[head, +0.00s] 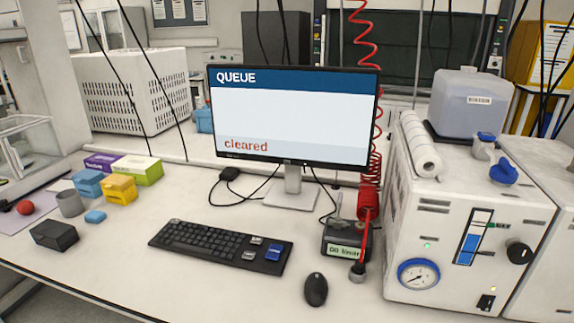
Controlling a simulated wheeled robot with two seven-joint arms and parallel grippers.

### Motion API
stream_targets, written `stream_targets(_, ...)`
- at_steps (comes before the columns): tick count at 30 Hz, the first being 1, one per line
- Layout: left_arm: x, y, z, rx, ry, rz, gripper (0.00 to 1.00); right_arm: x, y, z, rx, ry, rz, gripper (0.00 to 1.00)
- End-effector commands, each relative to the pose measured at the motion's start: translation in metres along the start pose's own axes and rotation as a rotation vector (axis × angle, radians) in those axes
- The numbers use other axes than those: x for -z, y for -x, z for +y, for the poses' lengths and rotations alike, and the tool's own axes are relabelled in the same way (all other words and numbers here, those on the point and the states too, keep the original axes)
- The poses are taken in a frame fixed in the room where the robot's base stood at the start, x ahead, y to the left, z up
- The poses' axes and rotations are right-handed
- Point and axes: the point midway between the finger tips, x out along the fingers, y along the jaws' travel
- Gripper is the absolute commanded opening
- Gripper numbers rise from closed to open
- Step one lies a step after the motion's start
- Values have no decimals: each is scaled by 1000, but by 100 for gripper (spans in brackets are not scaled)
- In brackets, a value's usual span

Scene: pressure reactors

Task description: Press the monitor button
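The monitor (295,110) stands on a light stand near the middle of the bench in the head view. Its screen is lit, with a blue header reading "QUEUE" and red text "cleared" at the lower left. The thin dark lower bezel (288,160) shows small marks, but I cannot clearly make out a button on it. Neither of my grippers shows in the head view.
A black keyboard (222,245) and mouse (316,289) lie in front of the monitor. A labelled dark box (346,240) with a red coiled hose stands right of the stand. A white instrument (465,225) fills the right. Small boxes (118,188) sit left.

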Motion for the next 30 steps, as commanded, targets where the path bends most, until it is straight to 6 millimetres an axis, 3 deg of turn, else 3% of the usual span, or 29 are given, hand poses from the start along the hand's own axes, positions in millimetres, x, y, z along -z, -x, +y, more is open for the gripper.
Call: stream_targets(30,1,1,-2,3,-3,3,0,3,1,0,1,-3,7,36)
